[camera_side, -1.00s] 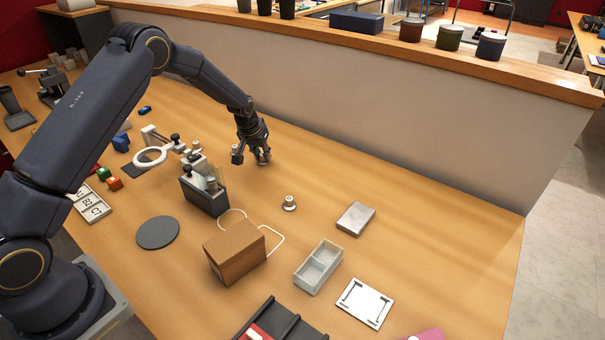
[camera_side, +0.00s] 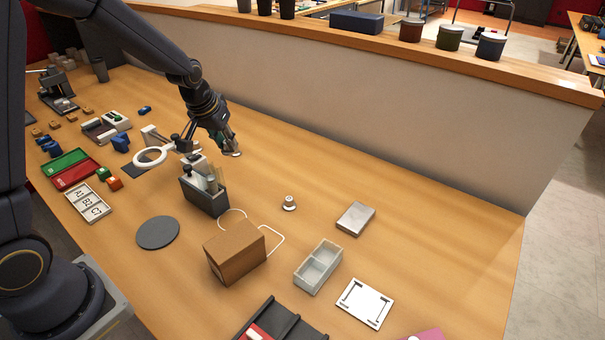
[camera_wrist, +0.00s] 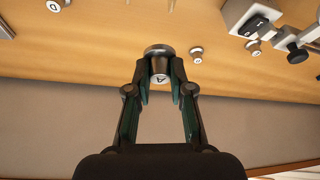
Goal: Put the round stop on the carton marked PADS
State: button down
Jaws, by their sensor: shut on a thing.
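My gripper (camera_wrist: 160,82) is shut on a small metal round stop (camera_wrist: 159,66) with a wide pale flange and a dark letter that looks like an A. In the side view my gripper (camera_side: 225,143) is tilted, behind the dark holder, and the stop's pale disc (camera_side: 232,154) shows at its tip. A brown carton (camera_side: 235,250) stands on the table, nearer the camera; I cannot read any PADS mark on it. Another small round metal piece (camera_side: 289,203) stands on the table to the right, apart from my gripper.
A dark holder (camera_side: 205,197) with upright pieces and a white ring (camera_side: 151,157) on a stand are close to my gripper. A grey two-part tray (camera_side: 317,267), a metal block (camera_side: 355,218) and a dark disc (camera_side: 158,233) lie around the carton.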

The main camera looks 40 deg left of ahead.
jog(key=s+d+r+m+g+h, duration=0.25)
jog(key=s+d+m, duration=0.35)
jog(key=s, duration=0.4)
jog(key=s+d+r+m+g+h, duration=0.1)
jog(key=s+d+r+m, duration=0.2)
jog(key=s+m, duration=0.6)
jog(key=s+d+r+m+g+h, duration=0.1)
jog(key=s+d+r+m+h, duration=0.15)
jog(key=s+d+m, duration=0.55)
send_over(237, 243)
jog(key=a, duration=0.2)
jog(key=f, duration=0.8)
jog(key=shift+s+d+f, duration=0.15)
jog(key=shift+s, duration=0.25)
jog(key=shift+w+f, duration=0.35)
jog(key=shift+f, duration=0.75)
jog(key=shift+w+f, duration=0.1)
jog(key=shift+f, duration=0.8)
